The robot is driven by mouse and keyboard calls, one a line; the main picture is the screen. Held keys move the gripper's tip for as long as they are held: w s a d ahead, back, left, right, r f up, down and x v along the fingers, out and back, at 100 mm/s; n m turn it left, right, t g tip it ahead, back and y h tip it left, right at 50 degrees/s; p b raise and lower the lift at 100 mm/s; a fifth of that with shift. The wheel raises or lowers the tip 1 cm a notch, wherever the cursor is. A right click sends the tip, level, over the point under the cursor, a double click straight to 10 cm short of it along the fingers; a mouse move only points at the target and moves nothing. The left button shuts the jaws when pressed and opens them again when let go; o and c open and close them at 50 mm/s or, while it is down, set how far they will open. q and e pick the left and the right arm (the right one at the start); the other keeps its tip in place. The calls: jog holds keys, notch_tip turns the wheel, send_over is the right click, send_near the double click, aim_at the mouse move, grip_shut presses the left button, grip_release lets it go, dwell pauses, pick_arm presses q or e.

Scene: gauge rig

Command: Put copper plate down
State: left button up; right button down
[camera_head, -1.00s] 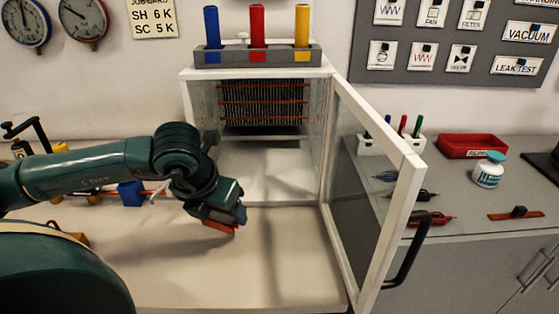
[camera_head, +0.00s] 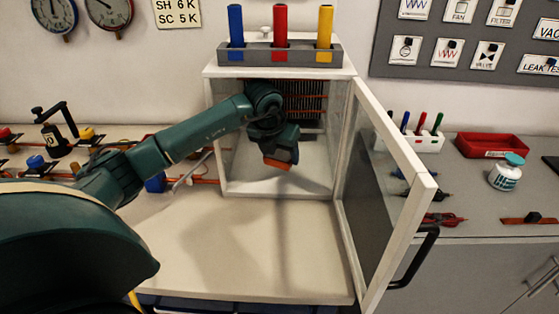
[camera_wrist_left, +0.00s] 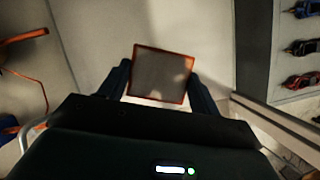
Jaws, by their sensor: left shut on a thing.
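The copper plate (camera_head: 277,163) shows as a small orange-brown edge at the tip of my left gripper (camera_head: 281,152). In the left wrist view the copper plate (camera_wrist_left: 161,76) is a greyish square face with a copper-coloured rim. The two dark fingers of my left gripper (camera_wrist_left: 160,88) are shut on its sides. The gripper is in the open front of the white chamber (camera_head: 225,187), with the plate above the chamber's pale floor. The plate's far side is hidden. My right gripper is not in view.
The chamber's framed door (camera_head: 375,190) stands open on the right, with a black handle (camera_head: 418,258). A rack (camera_head: 348,57) with blue, red and yellow cylinders is on top. Copper piping (camera_head: 205,181) runs at left. The pale surface before the chamber is clear.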

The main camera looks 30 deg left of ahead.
aim_at(278, 158)
pick_arm(q)
jog(key=shift+f, duration=1.7)
jog(key=o, duration=1.3)
jog(key=shift+f, duration=0.1)
jog(key=shift+c, duration=0.2)
jog(key=shift+r, duration=0.35)
jog(key=v, duration=0.2)
jog(key=shift+s+r, duration=0.2)
jog(key=shift+r, duration=0.05)
jog(key=s, duration=0.4)
jog(key=s+d+b, duration=0.1)
jog(key=s, duration=0.3)
jog(key=s+d, duration=0.1)
jog(key=s, duration=0.3)
jog(key=shift+f+b, duration=0.1)
jog(key=shift+b, duration=0.3)
